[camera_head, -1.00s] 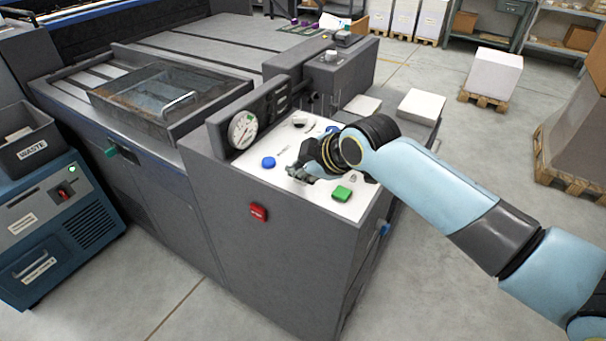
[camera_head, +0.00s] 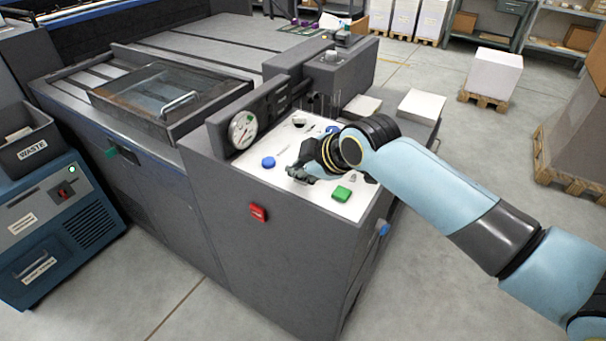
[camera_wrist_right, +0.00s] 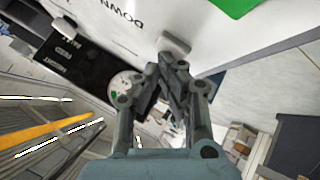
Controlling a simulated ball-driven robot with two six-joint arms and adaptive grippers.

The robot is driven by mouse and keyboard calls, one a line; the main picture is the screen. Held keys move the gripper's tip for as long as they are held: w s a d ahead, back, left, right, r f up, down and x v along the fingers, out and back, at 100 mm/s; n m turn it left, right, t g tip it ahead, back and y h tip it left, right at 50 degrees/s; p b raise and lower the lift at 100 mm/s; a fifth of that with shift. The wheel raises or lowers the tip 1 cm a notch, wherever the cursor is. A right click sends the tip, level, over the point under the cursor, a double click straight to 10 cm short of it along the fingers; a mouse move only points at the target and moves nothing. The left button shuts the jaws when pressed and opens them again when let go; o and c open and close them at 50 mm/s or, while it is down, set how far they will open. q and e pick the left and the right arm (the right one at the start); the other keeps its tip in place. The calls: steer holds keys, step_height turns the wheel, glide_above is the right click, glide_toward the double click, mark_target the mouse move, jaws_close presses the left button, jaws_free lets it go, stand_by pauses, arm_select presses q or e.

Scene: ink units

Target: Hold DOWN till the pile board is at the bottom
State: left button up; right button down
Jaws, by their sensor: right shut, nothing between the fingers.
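The white control panel (camera_head: 268,183) sits on top of the grey console. In the right wrist view the word DOWN (camera_wrist_right: 121,14) is printed on it, upside down, with a light grey key-like part (camera_wrist_right: 175,45) beside it. My right gripper (camera_head: 300,173) is shut and empty, low over the panel. In the wrist view its fingertips (camera_wrist_right: 173,62) are right at that grey part; I cannot tell whether they press it. I cannot clearly make out the pile board; a white stack (camera_head: 421,104) sits on a low grey surface behind the console. My left gripper is out of view.
A red button (camera_head: 258,213) is on the console's front. A waste bin (camera_head: 25,143) stands at the left.

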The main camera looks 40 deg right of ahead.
stand_by(0.9)
steer(key=shift+r+p, duration=0.85)
steer(key=shift+p, duration=0.15)
step_height(320, 180, up, 5)
steer(key=p, duration=0.5)
